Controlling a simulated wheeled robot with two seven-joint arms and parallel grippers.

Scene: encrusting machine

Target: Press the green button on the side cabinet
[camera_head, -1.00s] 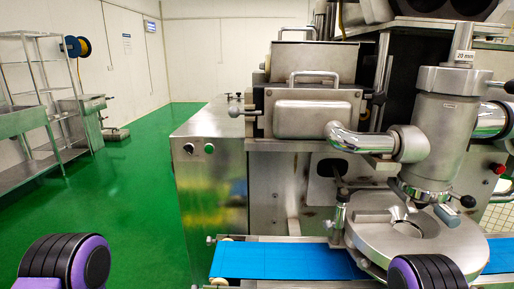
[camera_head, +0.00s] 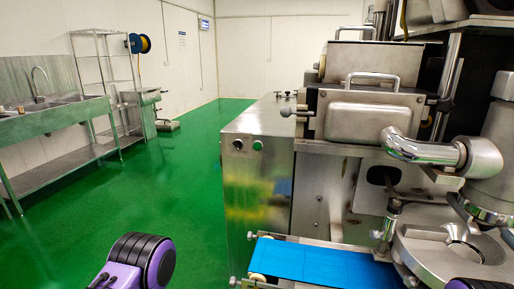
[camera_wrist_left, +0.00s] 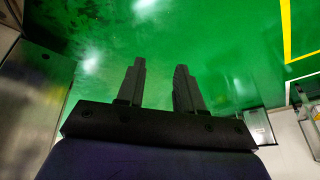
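The side cabinet (camera_head: 255,190) is a tall steel box at the left end of the machine. A green button (camera_head: 258,145) sits high on its front face, beside a second, darker round button (camera_head: 238,144). My left arm shows as a purple and black joint at the bottom, left of and nearer than the cabinet; its fingers are not visible there. In the left wrist view my left gripper (camera_wrist_left: 160,75) has two dark fingers apart with nothing between them, over green floor.
A blue conveyor belt (camera_head: 310,262) runs in front of the machine, right of the cabinet's base. A steel sink bench (camera_head: 55,118) and a rack stand along the left wall. Green floor (camera_head: 180,180) between bench and cabinet is clear.

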